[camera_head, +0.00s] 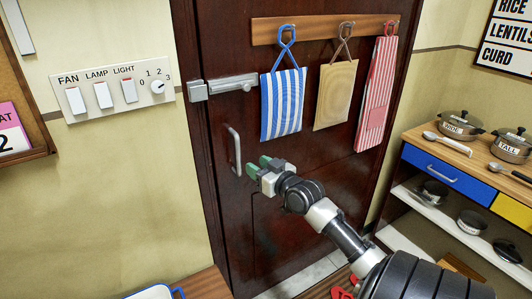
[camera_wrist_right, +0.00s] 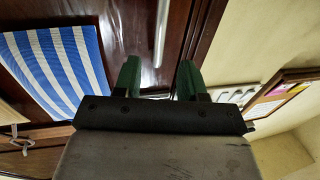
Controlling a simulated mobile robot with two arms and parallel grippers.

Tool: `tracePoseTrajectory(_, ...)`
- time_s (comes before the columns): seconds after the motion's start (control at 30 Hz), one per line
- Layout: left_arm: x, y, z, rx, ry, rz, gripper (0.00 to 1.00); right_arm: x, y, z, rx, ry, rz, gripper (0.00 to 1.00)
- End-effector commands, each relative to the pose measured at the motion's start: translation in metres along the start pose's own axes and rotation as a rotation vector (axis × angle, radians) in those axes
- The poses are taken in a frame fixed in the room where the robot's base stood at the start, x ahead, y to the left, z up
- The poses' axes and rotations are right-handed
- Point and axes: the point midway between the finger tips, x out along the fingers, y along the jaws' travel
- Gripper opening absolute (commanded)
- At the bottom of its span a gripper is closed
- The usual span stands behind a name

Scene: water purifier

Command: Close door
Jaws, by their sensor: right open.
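The dark brown door (camera_head: 290,205) fills the middle of the head view, with a vertical silver handle (camera_head: 235,150) near its left edge. A silver slide bolt (camera_head: 232,84) sits above the handle, close to the frame. I cannot tell whether the door is fully shut. My right gripper (camera_head: 258,168) is open and empty, with green fingertips just right of the handle; contact cannot be told. In the right wrist view the handle (camera_wrist_right: 162,30) shows beyond and between the two fingers of the right gripper (camera_wrist_right: 159,70). My left gripper is out of view.
A striped blue bag (camera_head: 284,103), a tan bag (camera_head: 335,95) and a red striped bag (camera_head: 377,95) hang from a wooden rail (camera_head: 300,27) on the door. A switch panel (camera_head: 113,90) is on the left wall. A shelf unit (camera_head: 447,175) with pots stands right.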

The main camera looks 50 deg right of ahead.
Motion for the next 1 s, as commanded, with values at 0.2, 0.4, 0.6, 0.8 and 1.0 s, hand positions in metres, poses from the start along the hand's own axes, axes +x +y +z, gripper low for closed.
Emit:
tracePoseTrajectory(0.2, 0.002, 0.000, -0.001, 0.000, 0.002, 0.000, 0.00, -0.025, 0.000, 0.001, -0.001, -0.002, 0.001, 0.41)
tracePoseTrajectory(0.4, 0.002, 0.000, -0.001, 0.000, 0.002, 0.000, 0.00, -0.031, 0.000, 0.000, 0.000, 0.000, 0.001, 0.41)
tracePoseTrajectory(0.6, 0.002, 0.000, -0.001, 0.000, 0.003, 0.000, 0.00, -0.031, 0.000, 0.000, 0.000, 0.000, 0.001, 0.41)
tracePoseTrajectory(0.8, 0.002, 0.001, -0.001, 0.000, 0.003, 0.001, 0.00, -0.031, 0.000, 0.000, 0.000, 0.000, 0.001, 0.41)
tracePoseTrajectory(1.0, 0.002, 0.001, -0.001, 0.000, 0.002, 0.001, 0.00, -0.030, 0.003, 0.013, 0.006, -0.024, 0.011, 0.41)
